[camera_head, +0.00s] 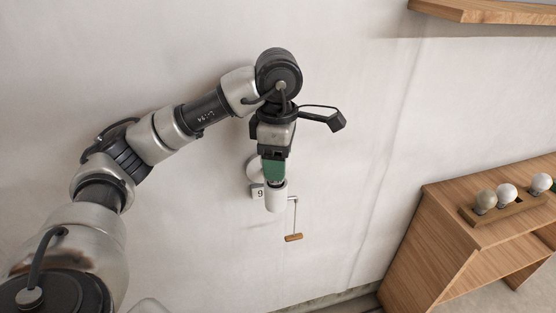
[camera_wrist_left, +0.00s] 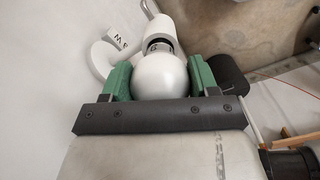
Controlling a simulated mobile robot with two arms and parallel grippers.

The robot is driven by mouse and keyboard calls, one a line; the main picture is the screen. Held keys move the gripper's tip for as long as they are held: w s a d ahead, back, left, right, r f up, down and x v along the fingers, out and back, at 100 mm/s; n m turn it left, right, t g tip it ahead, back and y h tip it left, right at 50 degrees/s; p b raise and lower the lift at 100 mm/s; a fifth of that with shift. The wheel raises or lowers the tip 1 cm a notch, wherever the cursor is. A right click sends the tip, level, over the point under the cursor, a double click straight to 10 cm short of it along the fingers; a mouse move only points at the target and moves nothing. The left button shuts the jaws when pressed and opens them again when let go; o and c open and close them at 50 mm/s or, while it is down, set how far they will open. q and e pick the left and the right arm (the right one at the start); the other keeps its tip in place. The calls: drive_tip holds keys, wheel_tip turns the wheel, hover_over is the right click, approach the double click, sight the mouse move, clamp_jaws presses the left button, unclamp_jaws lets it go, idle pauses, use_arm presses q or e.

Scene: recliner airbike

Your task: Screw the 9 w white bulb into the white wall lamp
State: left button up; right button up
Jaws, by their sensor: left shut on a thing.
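The white wall lamp (camera_head: 276,199) is fixed to the wall in the head view, with a round white mount and a label reading 9. In the left wrist view the lamp's white cylinder (camera_wrist_left: 154,28) lies just beyond the bulb. My left gripper (camera_head: 273,170) has green fingers and is shut on a round white bulb (camera_wrist_left: 160,77). The bulb's neck is at the lamp's mouth, in line with it; I cannot tell how deep its base sits. In the head view the fingers mostly hide the bulb. My right gripper is not in view.
A lever with a wooden handle (camera_head: 293,237) hangs beside the lamp. Several bulbs stand in a wooden holder (camera_head: 494,213) on a wooden cabinet (camera_head: 440,235) at the right. A wooden shelf (camera_head: 480,11) is at the upper right. The wall around the lamp is otherwise bare.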

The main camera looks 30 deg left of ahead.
use_arm(q)
drive_tip(key=m, duration=0.4)
drive_tip(key=shift+m+b, duration=0.3)
drive_tip(key=shift+m, duration=0.1)
drive_tip(key=m, duration=0.3)
drive_tip(key=shift+s+m, duration=0.15)
drive_tip(key=shift+m, duration=0.15)
drive_tip(key=shift+m+b, duration=0.3)
drive_tip(key=shift+m, duration=0.7)
drive_tip(key=m, duration=0.4)
drive_tip(key=shift+a, duration=0.1)
drive_tip(key=m, duration=0.5)
drive_tip(key=shift+s+b, duration=0.1)
drive_tip(key=shift+b, duration=0.25)
drive_tip(key=o, duration=0.9)
drive_tip(key=shift+c, duration=0.2)
